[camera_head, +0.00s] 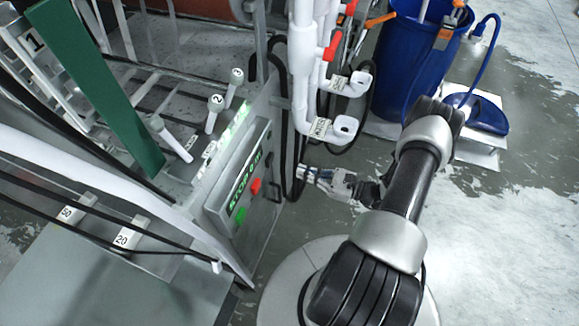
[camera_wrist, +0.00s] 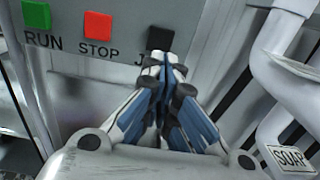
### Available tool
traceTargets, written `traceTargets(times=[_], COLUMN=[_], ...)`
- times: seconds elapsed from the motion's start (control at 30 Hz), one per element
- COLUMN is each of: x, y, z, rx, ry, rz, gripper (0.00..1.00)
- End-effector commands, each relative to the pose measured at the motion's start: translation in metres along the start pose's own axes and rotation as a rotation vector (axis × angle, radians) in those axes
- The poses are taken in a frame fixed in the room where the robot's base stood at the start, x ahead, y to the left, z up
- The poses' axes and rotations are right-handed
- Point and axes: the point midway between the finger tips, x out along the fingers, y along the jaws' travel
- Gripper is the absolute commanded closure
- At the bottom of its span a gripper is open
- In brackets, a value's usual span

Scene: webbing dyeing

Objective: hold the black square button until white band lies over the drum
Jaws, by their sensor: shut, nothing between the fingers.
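The black square button (camera_wrist: 160,38) is on the grey control panel, right of the red STOP button (camera_wrist: 98,25) and green RUN button (camera_wrist: 36,15). My gripper (camera_wrist: 165,66) is shut and empty, its fingertips just below the black button and covering most of its label. I cannot tell whether they touch it. In the head view my gripper (camera_head: 304,173) is right of the panel (camera_head: 215,205). A broad white band (camera_head: 95,172) runs across the left side. A reddish-brown drum (camera_head: 205,8) shows only partly at the top edge; no white band is visible on that part.
White pipes with red valves (camera_head: 303,70) stand close above my gripper; one carries a SOAP tag (camera_wrist: 289,158). Black hoses (camera_head: 287,120) hang beside the panel. A blue barrel (camera_head: 410,55) stands at the back right. Wet floor (camera_head: 510,230) at right is open.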

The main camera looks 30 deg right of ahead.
Motion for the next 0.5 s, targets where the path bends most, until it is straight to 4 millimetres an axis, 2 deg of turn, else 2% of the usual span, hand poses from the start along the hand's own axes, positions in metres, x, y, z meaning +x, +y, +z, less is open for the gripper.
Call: traceTargets(times=[0.1, 0.2, 0.5], x=[-0.023, -0.035, -0.045], y=[-0.001, 0.000, 0.001], z=[0.000, 0.000, -0.001], rx=[0.001, 0.002, 0.003], ry=[0.001, 0.000, 0.001], rz=[-0.005, -0.004, 0.000], gripper=[1.00, 1.00, 1.00])
